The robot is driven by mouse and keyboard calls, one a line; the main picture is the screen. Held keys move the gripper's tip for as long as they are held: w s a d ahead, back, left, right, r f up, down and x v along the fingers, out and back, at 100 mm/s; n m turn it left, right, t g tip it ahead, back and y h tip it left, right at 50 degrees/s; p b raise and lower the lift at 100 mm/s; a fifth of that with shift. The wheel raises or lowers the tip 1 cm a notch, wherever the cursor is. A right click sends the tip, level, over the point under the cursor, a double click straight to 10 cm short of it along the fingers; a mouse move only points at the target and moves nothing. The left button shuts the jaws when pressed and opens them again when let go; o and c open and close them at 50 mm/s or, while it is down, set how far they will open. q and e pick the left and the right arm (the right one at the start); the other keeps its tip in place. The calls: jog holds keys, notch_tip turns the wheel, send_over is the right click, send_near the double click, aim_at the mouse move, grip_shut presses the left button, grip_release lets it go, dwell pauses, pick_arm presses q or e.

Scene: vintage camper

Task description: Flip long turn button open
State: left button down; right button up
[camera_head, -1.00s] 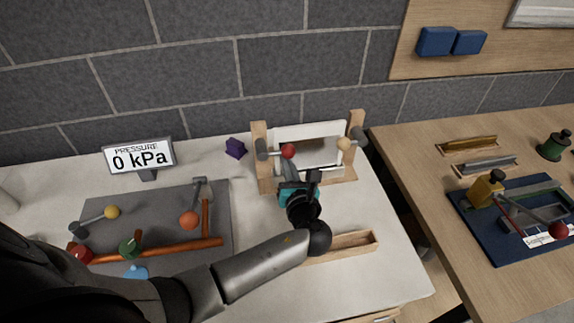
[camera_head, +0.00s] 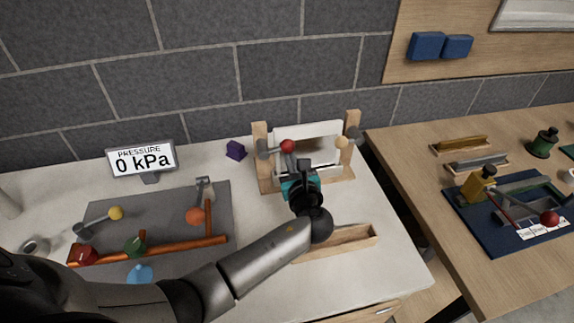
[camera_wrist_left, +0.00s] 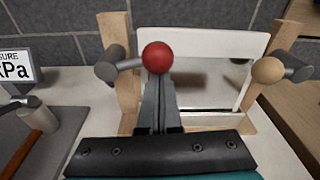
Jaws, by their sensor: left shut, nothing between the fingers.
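A wooden frame (camera_head: 262,175) with two upright posts holds a white panel (camera_head: 326,131) at the back of the counter. A turn button with a red ball (camera_head: 288,146) reaches inward from the left post, across the panel's left side. A shorter one with a tan ball (camera_head: 341,142) reaches inward from the right post. Both lie roughly level. My left gripper (camera_head: 303,166) is shut and empty, its tips just below the red ball. In the left wrist view the fingertips (camera_wrist_left: 160,82) overlap the ball's lower edge; contact cannot be told. My right gripper is out of view.
A grey board (camera_head: 165,203) with pipes and coloured-ball levers lies left, below a pressure display (camera_head: 142,159) reading 0 kPa. A small purple block (camera_head: 235,150) stands left of the frame. An open wooden tray (camera_head: 345,240) lies beside my forearm. A wooden table (camera_head: 420,165) stands right.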

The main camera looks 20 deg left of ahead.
aim_at(287, 145)
pick_arm(q)
jog(key=r+n, duration=0.1)
jog(key=n, duration=0.1)
jog(key=shift+r+n+p, duration=0.3)
jog(key=shift+r, duration=0.1)
jog(key=shift+r+n+t+h, duration=0.3)
jog(key=shift+r+n+t, duration=0.15)
jog(key=shift+n, duration=0.35)
jog(key=shift+s+a+r+n, duration=0.15)
jog(key=shift+r+n, duration=0.15)
jog(key=shift+n, duration=0.3)
jog(key=shift+s+a+r+n, duration=0.1)
jog(key=shift+r+n, duration=0.2)
jog(key=shift+n, duration=0.3)
jog(key=shift+s+a+r+n+t+b, duration=0.3)
jog(key=shift+a+r+n+b, duration=0.25)
jog(key=shift+n, duration=0.6)
jog(key=shift+s+a+r+n+t+b, duration=0.25)
jog(key=shift+n+b, duration=0.35)
jog(key=shift+n, duration=0.6)
jog(key=shift+s+a+r+n+t+b, duration=0.2)
jog(key=shift+s+a+r+n+b, duration=0.25)
jog(key=shift+n, duration=0.7)
jog(key=shift+w+r, duration=0.1)
jog(key=shift+w, duration=0.15)
